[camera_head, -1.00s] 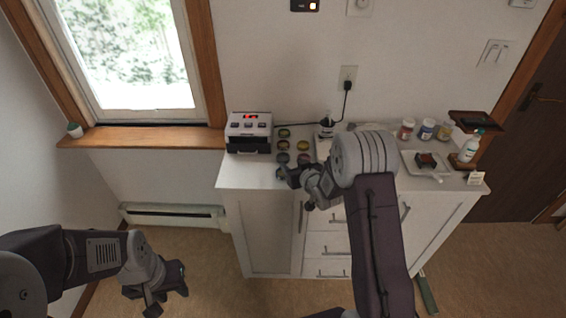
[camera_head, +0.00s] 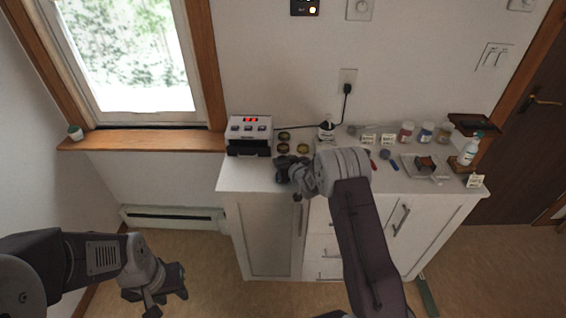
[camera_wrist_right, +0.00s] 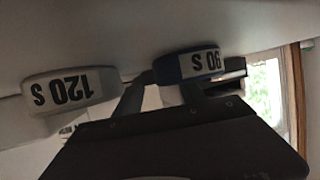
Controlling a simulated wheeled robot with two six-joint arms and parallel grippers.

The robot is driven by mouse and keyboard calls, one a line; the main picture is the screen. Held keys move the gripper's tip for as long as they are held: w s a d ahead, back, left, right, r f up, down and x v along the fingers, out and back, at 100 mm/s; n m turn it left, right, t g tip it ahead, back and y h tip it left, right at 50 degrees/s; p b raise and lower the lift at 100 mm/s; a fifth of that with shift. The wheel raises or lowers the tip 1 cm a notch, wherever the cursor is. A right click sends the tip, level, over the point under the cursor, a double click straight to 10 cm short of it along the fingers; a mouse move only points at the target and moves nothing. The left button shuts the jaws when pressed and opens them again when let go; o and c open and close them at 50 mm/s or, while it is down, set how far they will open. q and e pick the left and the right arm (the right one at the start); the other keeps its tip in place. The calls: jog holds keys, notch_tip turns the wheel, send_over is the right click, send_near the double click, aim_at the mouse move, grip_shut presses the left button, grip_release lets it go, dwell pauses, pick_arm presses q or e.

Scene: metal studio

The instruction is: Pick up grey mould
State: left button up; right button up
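In the right wrist view a round grey-rimmed piece with a white label "120 S" (camera_wrist_right: 70,90) shows upside down at left. A dark blue round piece labelled "90 S" (camera_wrist_right: 188,66) is to its right. I cannot be sure which piece is the grey mould. My right gripper (camera_head: 288,172) is low over the cabinet top and hides part of the group of round moulds. In the wrist view its fingers (camera_wrist_right: 165,82) are apart, close to the "90 S" piece; contact cannot be told. My left gripper (camera_head: 158,290) is open and empty, low at left.
Several round moulds (camera_head: 303,148) stand on the white cabinet (camera_head: 235,180) behind the right gripper. A white device with a red display (camera_head: 248,130) is to their left. Jars (camera_head: 426,131), a tray (camera_head: 408,160) and a bottle (camera_head: 469,150) are at right.

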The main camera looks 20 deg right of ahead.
jog(key=c, duration=0.5)
jog(key=shift+r, duration=0.2)
notch_tip(320, 180, up, 4)
jog(key=shift+w+f, duration=0.1)
jog(key=s+d+r, duration=0.2)
jog(key=d, duration=0.1)
jog(key=s+d+r+p, duration=0.1)
jog(key=s+d+r, duration=0.1)
jog(key=d, duration=0.1)
jog(key=s+d+r, duration=0.2)
jog(key=s+d, duration=0.1)
jog(key=shift+d+r, duration=0.2)
jog(key=shift+r, duration=0.15)
